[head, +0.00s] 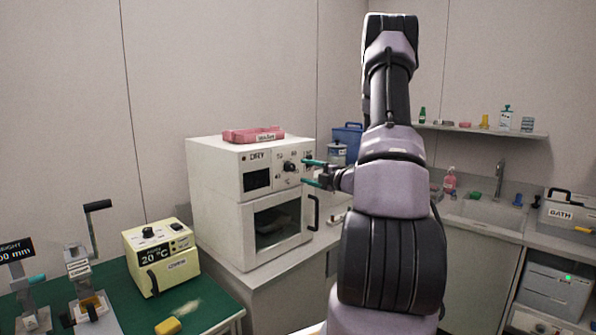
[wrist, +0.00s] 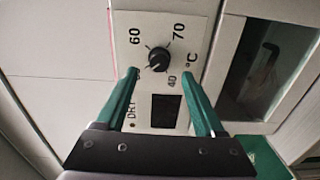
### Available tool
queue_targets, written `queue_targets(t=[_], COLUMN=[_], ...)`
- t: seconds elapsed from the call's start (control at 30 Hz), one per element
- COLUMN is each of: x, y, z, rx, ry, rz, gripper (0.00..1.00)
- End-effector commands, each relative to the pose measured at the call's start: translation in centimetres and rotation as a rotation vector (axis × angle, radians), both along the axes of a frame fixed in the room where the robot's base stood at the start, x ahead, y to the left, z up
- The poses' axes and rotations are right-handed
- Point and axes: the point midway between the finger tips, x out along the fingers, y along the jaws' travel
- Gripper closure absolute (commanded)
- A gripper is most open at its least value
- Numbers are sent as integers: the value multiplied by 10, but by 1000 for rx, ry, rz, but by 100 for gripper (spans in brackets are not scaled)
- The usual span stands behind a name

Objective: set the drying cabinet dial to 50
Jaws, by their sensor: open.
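The drying cabinet (head: 215,172) is a white box marked DRY, with a dark display (head: 257,180) and a black dial (head: 290,166) on its upper panel. In the wrist view the dial (wrist: 158,58) sits between and just beyond my fingertips, with 60, 70, 40 and °C printed around it. No 50 mark is readable; my left finger covers part of the panel. The pointer direction is too small to tell surely. My gripper (head: 306,172) is open, its teal fingers either side of the dial in the wrist view (wrist: 158,76), apart from it.
A pink tray (head: 252,135) lies on the cabinet top. The cabinet's lower windowed door (head: 280,222) has a black handle (head: 314,212). A yellow heater-like box (head: 160,258) reading 20 °C stands on the green bench at left. A blue bin (head: 347,140) is behind, right of the cabinet.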

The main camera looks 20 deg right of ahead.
Motion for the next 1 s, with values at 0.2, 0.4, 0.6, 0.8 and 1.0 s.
queue_targets(t=[0.2,0.4,0.6,0.8,1.0], x=[-32,-41,-41,-41,-42], y=[-13,-15,-15,-15,13], z=[0,0,0,0,18], rx=[-1,0,0,0,-105], ry=[0,0,0,0,-29], rz=[-2,0,0,0,89], gripper=[30,30,30,30,30])
